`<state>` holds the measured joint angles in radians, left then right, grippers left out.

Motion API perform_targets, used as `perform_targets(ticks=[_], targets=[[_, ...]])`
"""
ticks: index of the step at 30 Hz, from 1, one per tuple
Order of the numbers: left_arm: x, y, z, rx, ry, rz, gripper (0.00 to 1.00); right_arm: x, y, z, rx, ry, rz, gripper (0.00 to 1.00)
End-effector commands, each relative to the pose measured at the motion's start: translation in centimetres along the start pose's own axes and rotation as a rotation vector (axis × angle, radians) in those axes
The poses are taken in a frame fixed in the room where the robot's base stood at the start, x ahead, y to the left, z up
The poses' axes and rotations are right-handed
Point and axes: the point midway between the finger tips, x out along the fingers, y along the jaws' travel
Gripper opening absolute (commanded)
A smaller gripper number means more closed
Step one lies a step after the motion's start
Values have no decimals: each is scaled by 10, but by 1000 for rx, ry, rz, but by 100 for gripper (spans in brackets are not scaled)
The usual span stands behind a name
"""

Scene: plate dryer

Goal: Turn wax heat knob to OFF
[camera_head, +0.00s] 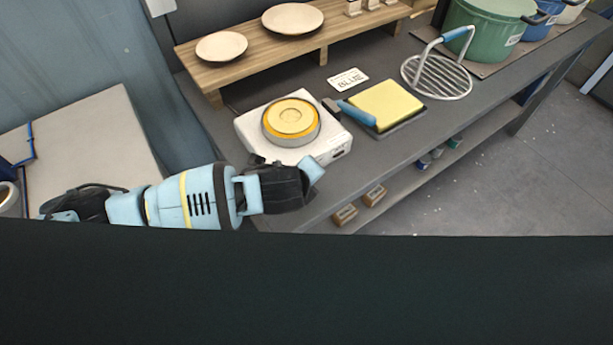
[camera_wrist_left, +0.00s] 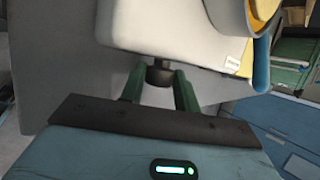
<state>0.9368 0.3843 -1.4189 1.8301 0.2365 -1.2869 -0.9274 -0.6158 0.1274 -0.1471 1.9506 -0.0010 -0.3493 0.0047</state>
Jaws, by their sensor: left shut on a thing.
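The wax heater (camera_head: 329,149) is a white box on the dark bench, with a round pot of yellow wax (camera_head: 293,117) on top. In the left wrist view the white heater body (camera_wrist_left: 190,40) fills the top, with the small dark knob (camera_wrist_left: 160,72) below its front face. My left gripper (camera_wrist_left: 160,84) has its two green fingers on either side of the knob and is shut on it. In the head view my left gripper (camera_head: 312,172) is at the heater's near side, and the knob cannot be made out there. The knob's setting is not readable. My right gripper is out of view.
A yellow pad with a blue handle (camera_head: 387,104) lies right of the heater. A wooden shelf (camera_head: 252,73) with plates (camera_head: 222,46) stands at the back.

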Motion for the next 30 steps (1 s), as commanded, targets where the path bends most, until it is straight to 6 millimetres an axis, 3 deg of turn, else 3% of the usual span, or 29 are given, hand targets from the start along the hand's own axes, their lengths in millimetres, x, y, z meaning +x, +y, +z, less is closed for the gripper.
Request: perform_targets(ticks=[16,17,21,30], targets=[[0,1,0,-13,-1,-31,8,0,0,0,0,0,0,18],[0,1,0,-13,-1,-31,32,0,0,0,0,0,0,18],[0,1,0,-13,-1,-30,51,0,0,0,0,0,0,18],[1,2,0,-13,0,-27,52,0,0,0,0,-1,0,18]])
